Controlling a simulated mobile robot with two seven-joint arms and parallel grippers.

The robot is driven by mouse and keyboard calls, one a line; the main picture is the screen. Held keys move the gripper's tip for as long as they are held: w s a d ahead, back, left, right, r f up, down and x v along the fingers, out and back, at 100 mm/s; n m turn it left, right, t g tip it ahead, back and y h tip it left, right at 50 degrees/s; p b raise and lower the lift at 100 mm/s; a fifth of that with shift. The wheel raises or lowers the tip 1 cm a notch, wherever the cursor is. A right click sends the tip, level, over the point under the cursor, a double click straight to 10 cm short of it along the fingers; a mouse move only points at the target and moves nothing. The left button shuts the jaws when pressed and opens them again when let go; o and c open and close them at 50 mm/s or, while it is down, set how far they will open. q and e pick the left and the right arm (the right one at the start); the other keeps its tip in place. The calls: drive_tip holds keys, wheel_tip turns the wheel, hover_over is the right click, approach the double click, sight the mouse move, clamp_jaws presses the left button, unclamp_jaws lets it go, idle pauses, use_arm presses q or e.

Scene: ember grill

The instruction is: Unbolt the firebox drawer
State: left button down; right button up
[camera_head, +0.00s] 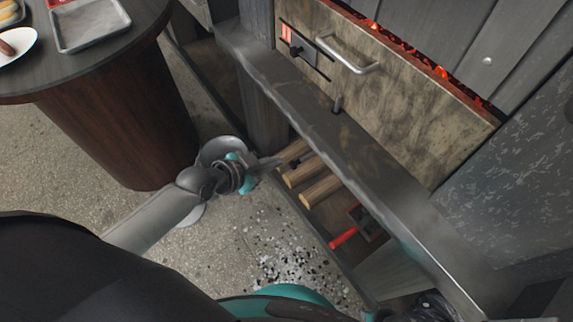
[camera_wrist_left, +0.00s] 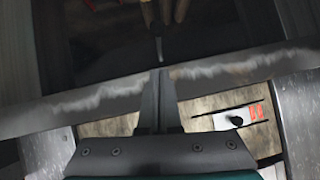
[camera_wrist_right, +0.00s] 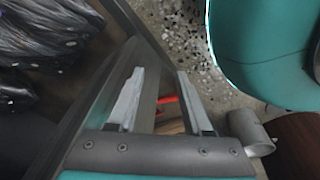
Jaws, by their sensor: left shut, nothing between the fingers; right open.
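The firebox drawer (camera_head: 400,100) is a scuffed beige front with a metal bar handle (camera_head: 348,55), and embers glow along its top edge. A bolt plate (camera_head: 309,58) with a black knob (camera_head: 296,50) and a red label sits at its upper left. The plate also shows in the left wrist view (camera_wrist_left: 225,122). My left gripper (camera_head: 277,162) is shut and empty, below and in front of the ledge, apart from the bolt. In the left wrist view its fingers (camera_wrist_left: 160,75) are together. My right gripper (camera_wrist_right: 155,80) is open and empty, low down.
Logs (camera_head: 320,189) and a red-handled tool (camera_head: 344,237) lie on the shelf underneath. A round table (camera_head: 110,60) with a tray (camera_head: 88,24) stands at the left.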

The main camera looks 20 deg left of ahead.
use_arm(q)
drive_tip(key=w+d+f+b, duration=0.2)
drive_tip(key=w+f+b, duration=0.2)
drive_tip(key=f, duration=0.2)
drive_tip(key=shift+w+f+b, duration=0.25)
drive_tip(key=shift+f+b, duration=0.05)
drive_tip(key=shift+f, duration=0.05)
use_arm(e)
drive_tip(key=w+a+r, duration=0.4)
drive_tip(key=w+r, duration=0.1)
drive_tip(key=r, duration=0.3)
drive_tip(key=shift+w, duration=0.25)
use_arm(q)
drive_tip(key=shift+f, duration=0.15)
wheel_tip(320, 180, down, 7)
drive_tip(key=b, duration=0.5)
drive_tip(key=shift+r+b, duration=0.2)
drive_tip(key=shift+b, duration=0.15)
use_arm(e)
wheel_tip(320, 180, up, 12)
drive_tip(key=w+t, duration=0.2)
drive_tip(key=shift+w+a+f+y, duration=0.2)
drive_tip(key=shift+w+f+y, duration=0.05)
drive_tip(key=shift+y, duration=0.15)
use_arm(q)
drive_tip(key=shift+s, duration=0.1)
